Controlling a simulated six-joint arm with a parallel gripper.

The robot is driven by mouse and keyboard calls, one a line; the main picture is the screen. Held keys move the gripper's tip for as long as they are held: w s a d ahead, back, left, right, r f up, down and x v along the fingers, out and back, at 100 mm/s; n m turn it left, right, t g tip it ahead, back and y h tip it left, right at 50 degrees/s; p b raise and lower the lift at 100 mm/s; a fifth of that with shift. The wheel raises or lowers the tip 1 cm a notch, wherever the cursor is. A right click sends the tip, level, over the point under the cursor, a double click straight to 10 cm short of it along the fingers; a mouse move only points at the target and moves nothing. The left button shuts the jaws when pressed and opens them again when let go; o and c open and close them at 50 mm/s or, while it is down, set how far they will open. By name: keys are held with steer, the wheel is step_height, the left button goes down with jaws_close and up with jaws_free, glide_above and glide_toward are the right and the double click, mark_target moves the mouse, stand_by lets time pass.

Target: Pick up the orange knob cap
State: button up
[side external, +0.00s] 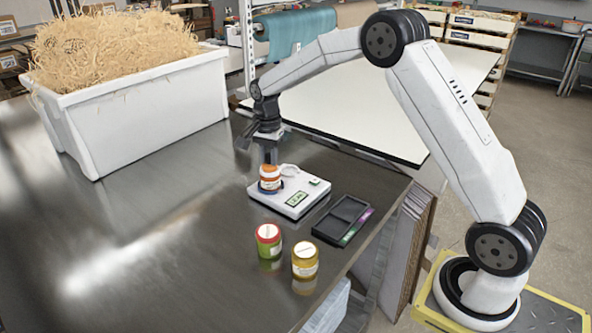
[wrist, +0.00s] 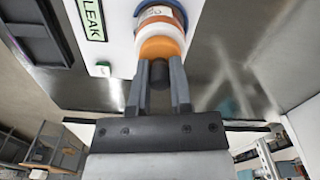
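The orange knob cap (wrist: 161,47) sits on top of a white and orange jar (wrist: 158,14), with its dark knob (wrist: 158,74) sticking out toward my wrist. In the side external view the cap (side external: 269,168) tops the jar (side external: 270,184), which stands on a white leak-test device (side external: 287,206). My gripper (wrist: 159,68) points down over the cap, one finger on each side of the dark knob. The fingers look very close to the knob, but I cannot tell if they press on it. In the side external view the fingertips (side external: 269,158) are just above the orange part.
A green-and-red jar (side external: 268,240) and a yellow jar (side external: 305,260) stand in front of the device. A black tray (side external: 341,218) lies to its right. A white bin (side external: 140,112) of shredded paper stands behind left. The metal table is clear at left.

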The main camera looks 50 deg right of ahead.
mark_target(269, 154)
jaws_close()
steer(key=shift+r, duration=0.15)
steer(key=shift+r, duration=0.45)
step_height(269, 154, up, 2)
steer(key=s+a+r, duration=0.2)
steer(key=s+r, duration=0.8)
steer(key=s, duration=0.4)
steer(key=shift+w+d+f, duration=0.1)
steer(key=shift+w, duration=0.1)
